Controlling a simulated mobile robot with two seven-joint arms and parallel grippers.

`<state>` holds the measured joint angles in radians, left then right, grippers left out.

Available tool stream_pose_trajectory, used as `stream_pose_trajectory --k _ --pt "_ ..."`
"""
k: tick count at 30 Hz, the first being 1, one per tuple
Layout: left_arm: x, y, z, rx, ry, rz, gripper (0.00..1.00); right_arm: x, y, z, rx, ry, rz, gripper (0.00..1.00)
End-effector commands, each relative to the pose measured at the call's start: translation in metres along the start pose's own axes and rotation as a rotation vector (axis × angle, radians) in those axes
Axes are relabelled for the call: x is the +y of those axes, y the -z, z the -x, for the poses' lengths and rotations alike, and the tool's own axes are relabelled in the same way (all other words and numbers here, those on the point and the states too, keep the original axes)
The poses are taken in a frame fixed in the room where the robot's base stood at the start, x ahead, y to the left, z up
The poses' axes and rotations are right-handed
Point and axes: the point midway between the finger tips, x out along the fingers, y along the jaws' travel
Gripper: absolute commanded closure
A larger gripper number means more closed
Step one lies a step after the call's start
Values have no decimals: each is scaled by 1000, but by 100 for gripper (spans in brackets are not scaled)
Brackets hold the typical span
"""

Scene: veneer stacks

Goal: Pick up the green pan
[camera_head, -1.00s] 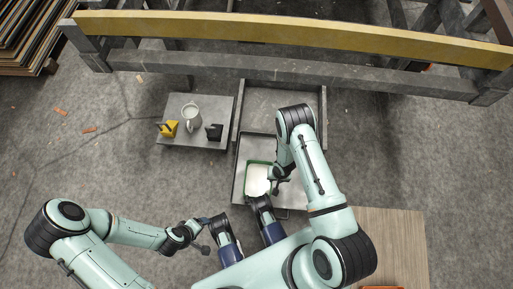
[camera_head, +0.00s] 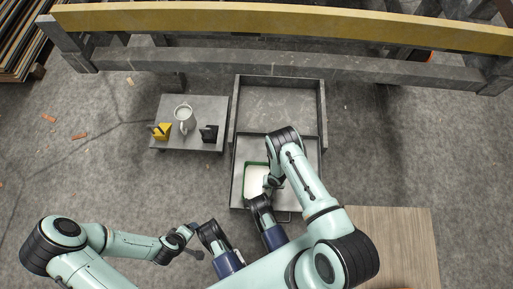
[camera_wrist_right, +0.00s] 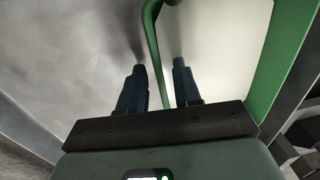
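The green pan (camera_head: 246,181) has a green rim and a white inside. It sits in the front part of the grey open drawer, seen in the head view. My right gripper (camera_head: 268,187) is at the pan's right side. In the right wrist view the green rim (camera_wrist_right: 153,50) runs between the two fingers of my right gripper (camera_wrist_right: 160,72). Gaps show between the rim and the fingers, so it is open around the rim. My left gripper (camera_head: 194,240) hangs empty over the floor, left of my base; its fingers look spread.
The grey drawer (camera_head: 237,160) has raised walls around the pan. A small grey table (camera_head: 205,103) to its left holds a white mug (camera_head: 184,118), a yellow item (camera_head: 161,131) and a black item (camera_head: 209,133). A wooden surface (camera_head: 400,235) lies at right. A yellow beam (camera_head: 280,22) crosses the back.

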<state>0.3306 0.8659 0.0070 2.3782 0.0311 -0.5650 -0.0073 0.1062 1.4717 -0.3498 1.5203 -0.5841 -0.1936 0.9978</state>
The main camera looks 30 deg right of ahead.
Motion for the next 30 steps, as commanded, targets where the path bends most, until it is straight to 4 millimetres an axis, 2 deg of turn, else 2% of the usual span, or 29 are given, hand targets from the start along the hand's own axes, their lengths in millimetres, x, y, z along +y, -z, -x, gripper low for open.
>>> stream_pose_trajectory --k 2,9,10,12,13,30 --pt "-4 -5 -4 -16 6 4 26 0 0 -6 0 0 0 67" --pt "-4 -7 -4 -22 8 5 26 0 0 -6 0 0 0 67" --pt "-4 -7 -4 -22 8 5 26 0 0 -6 0 0 0 70" --pt "-4 -6 -4 -21 8 5 26 0 0 -6 0 0 0 93" --pt "-4 -6 -4 -21 8 5 26 0 0 -6 0 0 0 100" --pt "-2 -4 0 -12 4 3 26 0 0 -3 1 1 0 100"
